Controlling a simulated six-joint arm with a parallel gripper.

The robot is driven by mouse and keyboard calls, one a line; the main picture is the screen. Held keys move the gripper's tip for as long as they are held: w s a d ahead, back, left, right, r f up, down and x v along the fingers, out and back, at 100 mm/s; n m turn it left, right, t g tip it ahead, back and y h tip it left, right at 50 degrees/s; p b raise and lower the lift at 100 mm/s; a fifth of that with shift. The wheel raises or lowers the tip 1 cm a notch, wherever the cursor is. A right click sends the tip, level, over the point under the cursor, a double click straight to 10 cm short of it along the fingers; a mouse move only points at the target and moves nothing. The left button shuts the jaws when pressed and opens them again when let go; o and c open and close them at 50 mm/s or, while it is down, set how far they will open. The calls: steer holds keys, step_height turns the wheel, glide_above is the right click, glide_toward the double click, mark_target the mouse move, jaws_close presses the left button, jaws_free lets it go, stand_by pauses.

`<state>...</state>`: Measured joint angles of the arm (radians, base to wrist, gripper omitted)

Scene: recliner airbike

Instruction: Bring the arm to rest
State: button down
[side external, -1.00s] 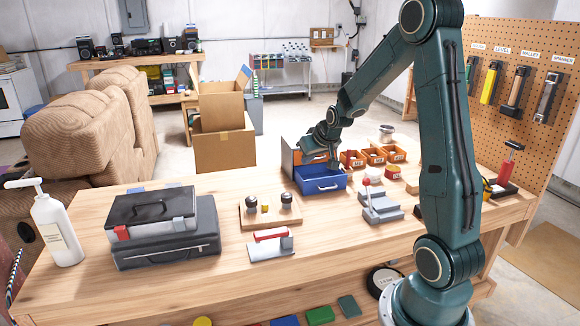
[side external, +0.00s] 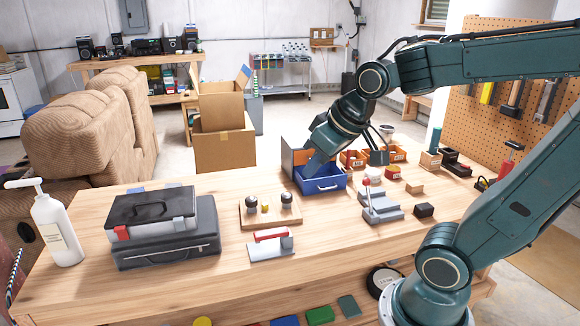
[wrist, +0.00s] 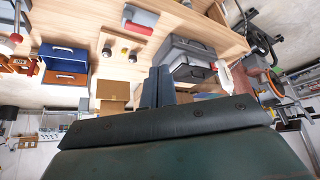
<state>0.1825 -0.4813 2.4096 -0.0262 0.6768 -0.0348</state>
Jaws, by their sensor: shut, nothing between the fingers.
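My gripper (side external: 316,163) points down and left in the side external view, in front of or over the blue drawer unit (side external: 322,184); I cannot tell the exact gap. In the wrist view, my gripper (wrist: 158,72) has its two fingers together, with nothing between them. The arm is bent, with its upper links leaning to the right. The blue drawer (wrist: 62,58) appears to the left of the fingers in the wrist view, clear of them.
The workbench (side external: 215,265) holds a black toolbox (side external: 165,225), a knob board (side external: 270,212), a lever fixture (side external: 380,205) and orange bins (side external: 352,158). A white bottle (side external: 55,230) stands at left. A pegboard (side external: 480,120) rises at right. Cardboard boxes (side external: 225,150) stand behind.

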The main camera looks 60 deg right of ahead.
steer(key=s+a+n, duration=0.1)
steer(key=s+a, duration=0.3)
steer(key=s, duration=0.4)
steer(key=shift+g+y, duration=0.3)
steer(key=shift+y, duration=0.1)
